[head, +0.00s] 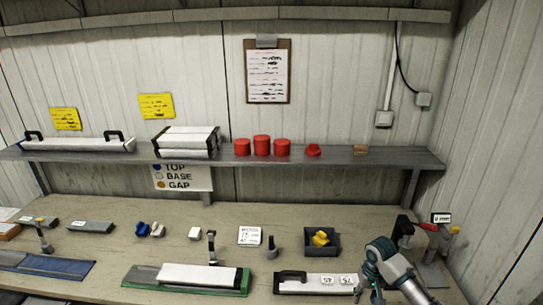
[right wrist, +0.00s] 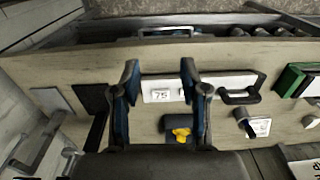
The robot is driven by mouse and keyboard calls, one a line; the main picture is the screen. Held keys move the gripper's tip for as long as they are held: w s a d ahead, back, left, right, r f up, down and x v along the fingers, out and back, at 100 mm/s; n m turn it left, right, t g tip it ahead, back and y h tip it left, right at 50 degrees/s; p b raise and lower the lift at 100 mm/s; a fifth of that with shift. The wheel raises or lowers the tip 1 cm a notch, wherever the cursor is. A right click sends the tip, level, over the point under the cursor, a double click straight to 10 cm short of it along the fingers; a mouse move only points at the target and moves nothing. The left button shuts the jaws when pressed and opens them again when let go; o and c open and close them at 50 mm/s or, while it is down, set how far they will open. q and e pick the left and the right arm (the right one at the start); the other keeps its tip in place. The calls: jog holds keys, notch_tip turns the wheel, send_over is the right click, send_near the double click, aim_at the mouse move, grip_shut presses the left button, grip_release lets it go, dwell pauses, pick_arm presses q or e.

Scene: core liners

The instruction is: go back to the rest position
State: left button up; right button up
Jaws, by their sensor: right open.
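My right gripper (head: 370,292) is at the bottom right of the head view, low over the front of the bench, near the right end of a white core liner (head: 318,284) with a black handle. In the right wrist view my right gripper (right wrist: 159,75) has its two fingers spread apart with nothing between them. The white liner (right wrist: 222,84) with its "75" label lies beyond the fingertips. I cannot tell how high the fingers are above it. My left gripper is not in view.
A dark tray (head: 334,252) with yellow pieces sits behind the liner. A red-handled clamp tool (head: 430,227) stands to the right. Another liner lies on a green cradle (head: 245,280). A shelf (head: 345,158) with red caps runs along the back. Bare bench lies between the items.

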notch_tip(320, 180, down, 26)
jog(key=a+t+b, duration=0.1)
jog(key=b, duration=0.1)
jog(key=s+a+f+t+b, duration=0.1)
jog(key=s+f, duration=0.4)
jog(key=f, duration=0.3)
jog(key=s+f, duration=0.4)
jog(key=f, duration=0.5)
jog(key=s+a+f+n+b, duration=0.1)
jog(key=s+f, duration=0.7)
jog(key=s, duration=0.2)
jog(key=s+f+b, duration=0.1)
jog(key=s+f, duration=0.7)
jog(key=s, duration=0.2)
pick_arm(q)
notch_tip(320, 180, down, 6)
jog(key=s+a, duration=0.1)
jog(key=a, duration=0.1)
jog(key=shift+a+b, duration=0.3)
pick_arm(e)
jog(key=s+a+f+n, duration=0.1)
jog(key=s+a+f, duration=0.1)
jog(key=s, duration=1)
jog(key=s+a+f+n+g, duration=0.1)
jog(key=s+f, duration=0.3)
jog(key=s, duration=0.8)
jog(key=shift+s+a+f, duration=0.15)
jog(key=shift+a+f, duration=0.15)
jog(key=shift+a, duration=0.05)
